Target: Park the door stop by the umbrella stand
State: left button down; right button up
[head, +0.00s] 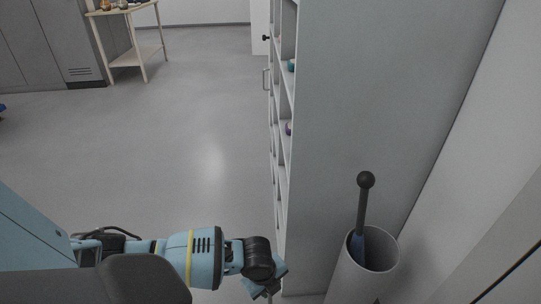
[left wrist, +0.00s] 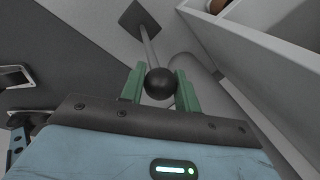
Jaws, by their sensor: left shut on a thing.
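The door stop (left wrist: 159,84) shows in the left wrist view as a black ball knob on a thin grey rod, with a dark square plate at its far end. My left gripper (left wrist: 159,90) is shut on the ball, which sits between its green fingers. I cannot tell whether the plate touches the floor. In the head view my left gripper (head: 267,290) is at the bottom, left of the umbrella stand (head: 341,281), a pale open cylinder. A dark stick with a ball top (head: 363,205) leans in the stand. My right gripper is out of view.
A tall grey shelf unit (head: 365,90) rises behind the stand, its open shelves facing left. A pale wall (head: 480,160) closes the right side. The grey floor (head: 180,140) left of the shelf is clear. A small wooden table (head: 127,57) stands far back left by grey cabinets.

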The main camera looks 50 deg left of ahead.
pick_arm(q)
notch_tip(320, 180, down, 2)
jog(key=shift+f+b, duration=0.1)
jog(key=shift+b, duration=0.4)
jog(key=shift+f, duration=0.25)
jog(key=shift+r, duration=0.1)
jog(key=c, duration=1.3)
grip_release()
jog(key=shift+f, duration=0.2)
jog(key=shift+o, duration=1.3)
jog(key=shift+r, duration=0.1)
